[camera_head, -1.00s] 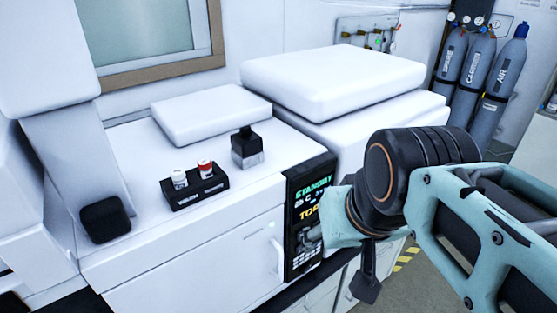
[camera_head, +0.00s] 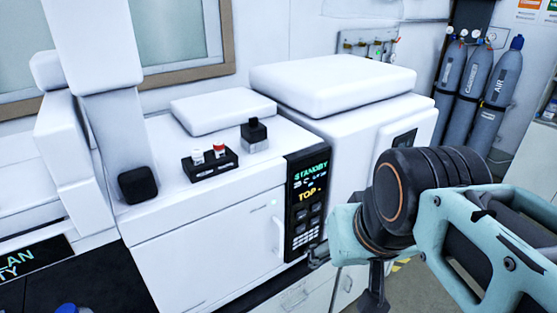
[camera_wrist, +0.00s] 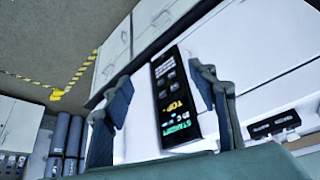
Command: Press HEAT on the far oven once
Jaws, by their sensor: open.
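A white oven (camera_head: 205,255) has a black control panel (camera_head: 307,205) on its right front, with lit STANDBY and TOP text and grey keys below. The key labels are too small to read. A second white unit (camera_head: 345,150) stands behind it to the right, with a small dark panel (camera_head: 405,138); I cannot tell which one is the far oven. My gripper (camera_head: 345,280) is open and empty at the lower right of the lit panel. In the wrist view the lit panel (camera_wrist: 172,95) shows between my two spread fingers (camera_wrist: 160,78); contact is not visible.
A black vial rack (camera_head: 210,168) with two vials and a dark-topped block (camera_head: 254,136) sit on the oven top. A door handle (camera_head: 277,237) sticks out left of the panel. Gas cylinders (camera_head: 485,85) stand at the back right. A dark nearer surface (camera_head: 95,285) is at the lower left.

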